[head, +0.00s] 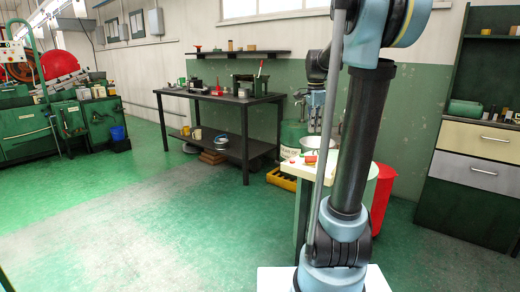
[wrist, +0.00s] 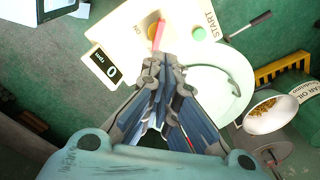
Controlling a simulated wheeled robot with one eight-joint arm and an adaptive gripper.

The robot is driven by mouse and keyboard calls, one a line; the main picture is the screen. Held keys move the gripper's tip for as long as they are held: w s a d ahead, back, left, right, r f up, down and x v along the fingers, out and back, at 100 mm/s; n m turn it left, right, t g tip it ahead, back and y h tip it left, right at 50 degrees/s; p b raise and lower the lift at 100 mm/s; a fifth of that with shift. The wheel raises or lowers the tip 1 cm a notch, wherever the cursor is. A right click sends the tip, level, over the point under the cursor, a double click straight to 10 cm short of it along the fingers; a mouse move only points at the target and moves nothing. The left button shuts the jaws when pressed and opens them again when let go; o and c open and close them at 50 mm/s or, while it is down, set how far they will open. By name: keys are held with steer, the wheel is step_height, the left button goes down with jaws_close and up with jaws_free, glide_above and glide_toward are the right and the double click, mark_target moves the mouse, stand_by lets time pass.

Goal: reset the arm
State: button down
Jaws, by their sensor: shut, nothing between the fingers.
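My gripper (head: 313,128) hangs pointing down above a cream-topped stand in the head view, partly beside my own arm. In the wrist view my gripper (wrist: 163,62) is shut with nothing between its fingers. Beyond the fingertips lies a cream panel (wrist: 130,22) with a green button (wrist: 199,34), a START label, an ON label and a red lever (wrist: 158,35). A small display (wrist: 102,66) reads 0. A pale round plate (wrist: 205,85) lies beside the panel, partly hidden by the fingers.
A white bowl (wrist: 270,113) with yellowish bits and a green oil drum (wrist: 306,98) stand at right in the wrist view. A dark workbench (head: 224,96) stands behind, a drawer cabinet (head: 472,155) at right, a green machine (head: 25,130) at left. The left floor is clear.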

steer(key=s+a+f+n+t, duration=0.1)
steer(key=s+f+n, duration=0.7)
steer(key=s, duration=0.7)
steer(key=s+a+f+n, duration=0.2)
steer(key=s+f+n, duration=0.6)
steer(key=s+f, duration=0.4)
steer(key=s, duration=0.3)
steer(key=shift+f+n+t, duration=0.3)
steer(key=shift+f+t, duration=0.05)
steer(key=shift+t, duration=0.05)
steer(key=shift+s+a, duration=0.1)
